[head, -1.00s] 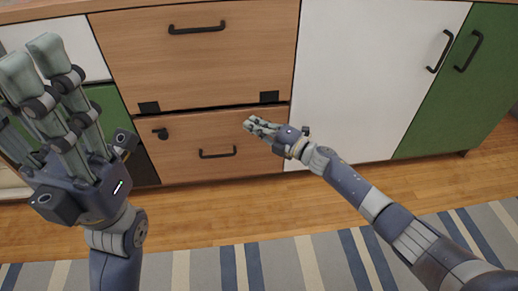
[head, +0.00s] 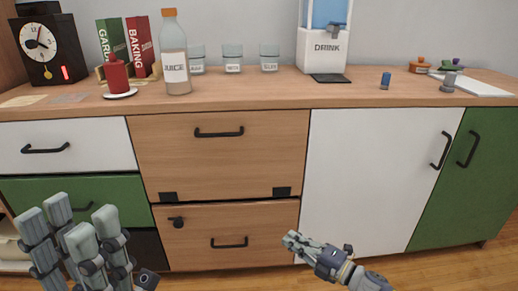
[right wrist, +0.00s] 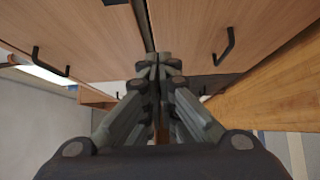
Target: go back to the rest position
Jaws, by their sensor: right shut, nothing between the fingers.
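My left gripper (head: 70,228) is at the lower left in the head view, with its grey fingers pointing up and spread apart. I see nothing between them. It is in front of the green drawer. My right gripper (head: 288,239) is low in the middle, its fingertips pointing left, in front of the seam between the lower wooden drawer (head: 195,228) and the white door (head: 375,170). In the right wrist view its fingers (right wrist: 157,62) are together and empty, with wooden fronts and black handles beyond.
Drawer handles stick out of the cabinet fronts. The wooden floor (head: 440,268) is clear at lower right.

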